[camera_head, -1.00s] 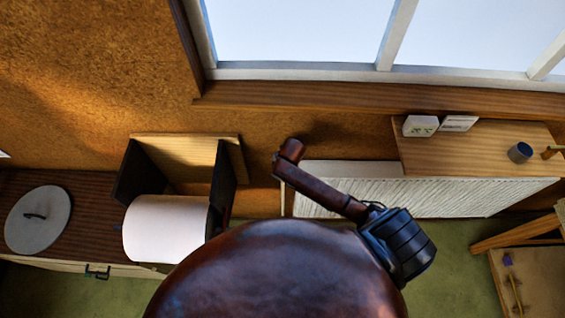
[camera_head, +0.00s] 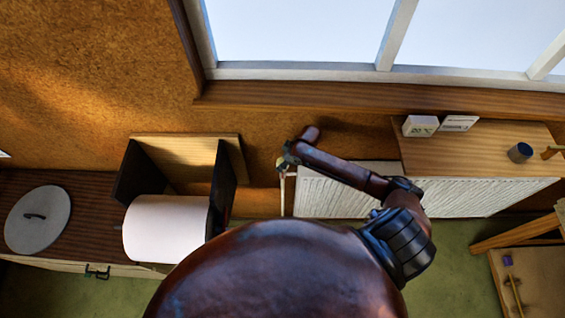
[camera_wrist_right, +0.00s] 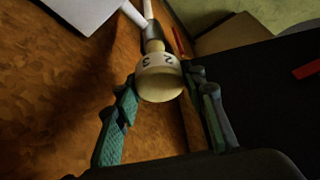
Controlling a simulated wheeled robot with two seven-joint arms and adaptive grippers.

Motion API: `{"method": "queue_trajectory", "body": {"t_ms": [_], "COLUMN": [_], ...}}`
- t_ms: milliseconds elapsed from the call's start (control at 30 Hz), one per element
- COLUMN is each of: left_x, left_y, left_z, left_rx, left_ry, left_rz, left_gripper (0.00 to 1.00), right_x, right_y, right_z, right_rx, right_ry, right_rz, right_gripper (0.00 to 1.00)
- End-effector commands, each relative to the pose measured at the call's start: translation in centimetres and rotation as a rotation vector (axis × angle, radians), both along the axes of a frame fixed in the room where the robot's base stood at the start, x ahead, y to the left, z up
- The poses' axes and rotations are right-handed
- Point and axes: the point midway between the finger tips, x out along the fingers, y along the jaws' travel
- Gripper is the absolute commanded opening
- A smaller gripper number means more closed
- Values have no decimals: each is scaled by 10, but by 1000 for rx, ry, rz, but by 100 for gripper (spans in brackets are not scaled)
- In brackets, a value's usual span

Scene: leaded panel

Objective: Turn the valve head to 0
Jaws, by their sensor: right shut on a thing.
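The valve head (camera_wrist_right: 160,84) is a cream round knob with a numbered collar in the right wrist view. The digits 2 and 3 show on its near side, upside down. It sits on a metal fitting (camera_wrist_right: 154,45) with a white pipe beyond. My right gripper (camera_wrist_right: 162,80) has one teal-padded finger on each side of the head and is shut on it. In the head view my right gripper (camera_head: 286,160) is small, at the left end of the white radiator (camera_head: 345,200), above a thin pipe (camera_head: 283,195). The head itself cannot be made out there. My left gripper is not in view.
A wooden shelf (camera_head: 470,160) over the radiator holds two small white boxes (camera_head: 420,126) and a grey-blue cup (camera_head: 520,152). A dark-sided holder (camera_head: 133,180) with a white roll (camera_head: 165,230) stands left of the gripper. The cork wall (camera_head: 90,80) is close behind.

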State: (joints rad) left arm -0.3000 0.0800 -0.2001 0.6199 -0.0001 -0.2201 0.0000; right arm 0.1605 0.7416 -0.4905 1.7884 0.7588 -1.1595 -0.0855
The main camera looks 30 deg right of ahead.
Motion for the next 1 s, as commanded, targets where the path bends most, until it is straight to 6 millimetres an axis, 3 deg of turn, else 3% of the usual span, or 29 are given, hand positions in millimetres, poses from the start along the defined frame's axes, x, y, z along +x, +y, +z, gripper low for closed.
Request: {"method": "queue_trajectory", "body": {"t_ms": [733, 767, 1000], "left_x": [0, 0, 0], "left_y": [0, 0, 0], "left_z": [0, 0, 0], "left_rx": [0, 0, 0], "left_ry": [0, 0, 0], "left_rz": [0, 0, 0], "left_gripper": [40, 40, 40], "right_x": [0, 0, 0], "right_y": [-1, -1, -1], "right_z": [-1, -1, 0], "right_rx": [-3, -3, -1], "right_ry": [2, 2, 2], "right_rz": [82, 82, 81], "right_gripper": [14, 40, 56]}}
